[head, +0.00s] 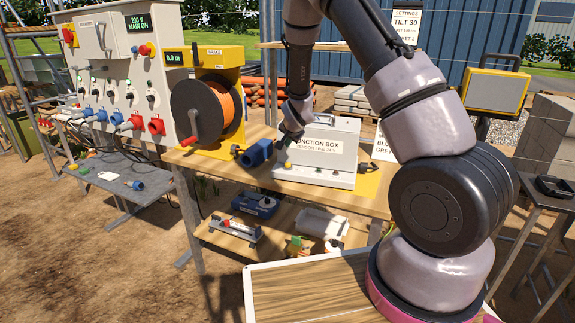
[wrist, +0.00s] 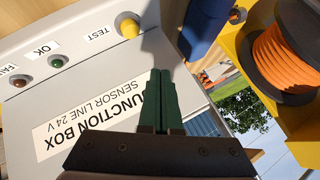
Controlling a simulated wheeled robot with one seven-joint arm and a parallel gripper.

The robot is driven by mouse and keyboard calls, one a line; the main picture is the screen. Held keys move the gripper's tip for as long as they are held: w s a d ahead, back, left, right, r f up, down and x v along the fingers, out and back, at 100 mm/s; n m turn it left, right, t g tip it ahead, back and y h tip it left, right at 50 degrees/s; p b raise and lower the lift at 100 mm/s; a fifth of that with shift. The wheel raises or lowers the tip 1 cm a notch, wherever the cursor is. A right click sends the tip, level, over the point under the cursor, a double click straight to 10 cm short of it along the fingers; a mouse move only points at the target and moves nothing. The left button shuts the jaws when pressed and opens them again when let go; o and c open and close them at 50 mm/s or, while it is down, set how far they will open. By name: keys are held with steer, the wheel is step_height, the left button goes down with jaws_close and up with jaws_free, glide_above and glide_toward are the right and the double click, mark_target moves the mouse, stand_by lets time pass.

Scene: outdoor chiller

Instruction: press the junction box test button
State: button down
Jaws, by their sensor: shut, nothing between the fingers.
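The junction box (head: 340,136) is a pale grey box on the wooden table, its label facing me. In the wrist view its face (wrist: 75,100) carries a round yellow button (wrist: 128,26) beside the label TEST. A green lamp (wrist: 57,61) marked OK and a red lamp (wrist: 19,81) sit in line with it. My gripper (wrist: 160,74) is shut and empty, its dark green fingers over the box face and apart from the button in the picture.
A blue connector (head: 257,152) sits left of the box and shows close by in the wrist view (wrist: 202,28). A yellow reel with orange cable (head: 228,104) stands further left. A power panel (head: 118,75) is at the far left. A lower shelf (head: 235,238) holds tools.

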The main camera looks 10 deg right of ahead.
mark_target(287, 165)
steer(key=shift+f, duration=2.7)
steer(key=shift+f, duration=0.4)
steer(key=shift+f, duration=0.5)
stand_by(0.5)
steer(key=shift+r, duration=0.9)
steer(key=shift+r, duration=0.1)
steer(key=shift+r, duration=2.4)
